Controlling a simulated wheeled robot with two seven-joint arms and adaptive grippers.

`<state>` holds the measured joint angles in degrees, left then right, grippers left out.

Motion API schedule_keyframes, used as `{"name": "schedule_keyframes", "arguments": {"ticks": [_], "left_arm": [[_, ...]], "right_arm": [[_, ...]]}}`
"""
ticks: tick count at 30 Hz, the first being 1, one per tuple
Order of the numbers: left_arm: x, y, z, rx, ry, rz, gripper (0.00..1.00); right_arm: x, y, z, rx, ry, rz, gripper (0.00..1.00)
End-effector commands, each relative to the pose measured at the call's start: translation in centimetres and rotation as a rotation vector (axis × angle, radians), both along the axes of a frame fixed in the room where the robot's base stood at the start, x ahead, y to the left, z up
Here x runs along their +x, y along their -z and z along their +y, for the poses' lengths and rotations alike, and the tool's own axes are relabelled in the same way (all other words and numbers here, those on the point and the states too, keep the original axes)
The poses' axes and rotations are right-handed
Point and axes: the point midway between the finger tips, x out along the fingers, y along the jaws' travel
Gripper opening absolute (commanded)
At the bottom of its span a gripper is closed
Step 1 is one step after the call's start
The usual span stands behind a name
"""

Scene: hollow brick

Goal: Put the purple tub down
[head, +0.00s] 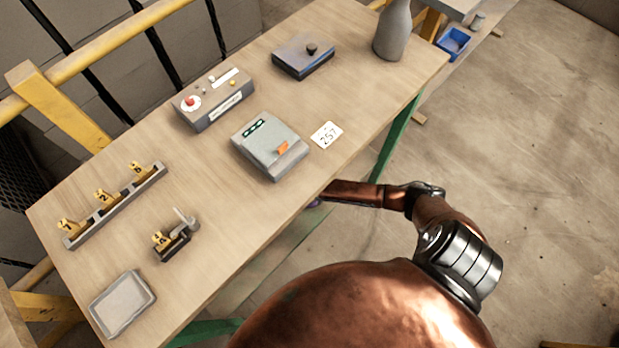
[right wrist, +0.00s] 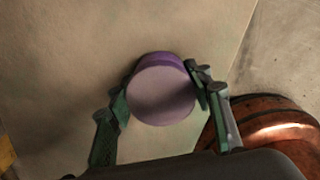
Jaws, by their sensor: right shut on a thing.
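The purple tub (right wrist: 160,92) is between the two green fingers of my right gripper (right wrist: 158,84) in the right wrist view, and the gripper is shut on it. The tub shows a pale round end with a purple side. In the head view only a small purple bit of the tub (head: 316,202) shows at the table's right edge, by the end of my copper arm. The frames do not show clearly how high the tub is held. My left gripper is in neither view.
The wooden table (head: 205,215) carries a grey scale (head: 268,145), a "257" card (head: 326,135), a control box (head: 212,100), a dark box (head: 303,55), a grey bottle (head: 393,30), a numbered rack (head: 115,205), an "A" holder (head: 175,243) and a grey tray (head: 122,304). Bare wood lies between them.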

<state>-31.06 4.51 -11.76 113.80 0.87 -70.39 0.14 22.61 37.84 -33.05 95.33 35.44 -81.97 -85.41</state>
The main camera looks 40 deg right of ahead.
Motion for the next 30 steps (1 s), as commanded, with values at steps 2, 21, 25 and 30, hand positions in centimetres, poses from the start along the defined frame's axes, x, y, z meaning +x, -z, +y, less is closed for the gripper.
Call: {"name": "schedule_keyframes", "arguments": {"ticks": [2, 21, 25, 30], "left_arm": [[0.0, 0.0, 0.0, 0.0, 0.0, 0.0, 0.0], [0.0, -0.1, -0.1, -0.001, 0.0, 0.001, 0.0], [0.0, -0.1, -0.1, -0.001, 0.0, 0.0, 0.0], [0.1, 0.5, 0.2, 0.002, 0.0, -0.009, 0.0]], "right_arm": [[0.1, -0.1, 0.0, 0.0, 0.0, -0.001, 0.17], [0.0, 0.2, 0.0, 0.0, 0.0, 0.0, 0.64], [0.0, 0.1, 0.0, 0.0, 0.0, 0.0, 0.64], [0.1, -0.9, 0.0, -0.001, 0.0, -0.003, 0.64]]}}
